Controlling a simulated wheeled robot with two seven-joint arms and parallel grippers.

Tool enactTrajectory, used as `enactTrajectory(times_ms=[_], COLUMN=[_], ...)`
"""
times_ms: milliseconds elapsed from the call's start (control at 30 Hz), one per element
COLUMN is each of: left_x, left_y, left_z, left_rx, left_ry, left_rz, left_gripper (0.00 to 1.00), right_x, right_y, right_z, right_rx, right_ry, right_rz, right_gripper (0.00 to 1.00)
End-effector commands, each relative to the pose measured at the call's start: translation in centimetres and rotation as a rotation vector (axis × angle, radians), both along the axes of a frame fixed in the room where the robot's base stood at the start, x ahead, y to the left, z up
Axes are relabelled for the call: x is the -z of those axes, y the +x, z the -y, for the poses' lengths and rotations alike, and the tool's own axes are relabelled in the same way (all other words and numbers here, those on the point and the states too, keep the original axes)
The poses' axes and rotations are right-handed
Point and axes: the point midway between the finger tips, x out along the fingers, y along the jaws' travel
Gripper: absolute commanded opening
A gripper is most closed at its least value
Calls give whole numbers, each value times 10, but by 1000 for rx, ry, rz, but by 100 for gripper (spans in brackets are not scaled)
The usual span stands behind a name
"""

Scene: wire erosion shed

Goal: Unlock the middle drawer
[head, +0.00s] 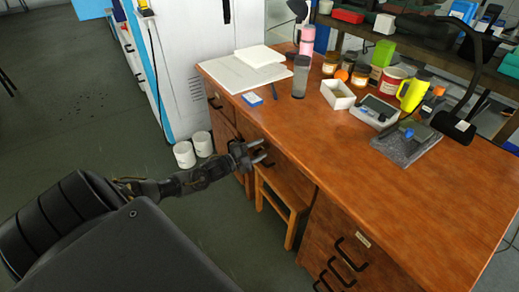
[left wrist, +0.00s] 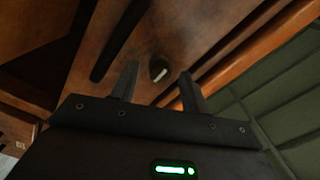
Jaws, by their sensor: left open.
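The wooden desk (head: 420,190) has a middle drawer (head: 290,172) under its top, largely hidden by my left gripper in the head view. In the left wrist view the drawer front (left wrist: 190,35) carries a long dark handle (left wrist: 118,40) and, beside it, a small dark lock (left wrist: 159,70) with a pale bar across it. My left gripper (head: 265,151) is open and empty in front of this drawer. Its fingers lie either side of the lock in the left wrist view, apart from it as far as I can tell. My right gripper is not in view.
A wooden stool (head: 283,195) stands under the desk close to my left gripper. Drawers with dark handles flank it on the left (head: 222,125) and right (head: 340,250). Two white pots (head: 184,154) stand on the floor. A tumbler (head: 301,76) and a white tray (head: 338,94) stand on the desk.

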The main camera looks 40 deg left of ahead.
Motion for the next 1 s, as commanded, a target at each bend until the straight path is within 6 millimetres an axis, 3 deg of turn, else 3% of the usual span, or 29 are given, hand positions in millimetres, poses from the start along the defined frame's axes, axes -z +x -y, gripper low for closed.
enactTrajectory(times_ms=[400, 733, 1000], left_x=[0, 0, -1], left_y=[8, 8, 8], left_z=[2, 2, 0], left_rx=[-1, -1, -4], left_ry=[1, 1, -24], left_rz=[1, 1, -7], left_gripper=[46, 3, 1], right_x=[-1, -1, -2], right_y=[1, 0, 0], right_z=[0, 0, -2], right_rx=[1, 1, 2], right_ry=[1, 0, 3], right_rz=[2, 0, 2], right_gripper=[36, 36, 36])
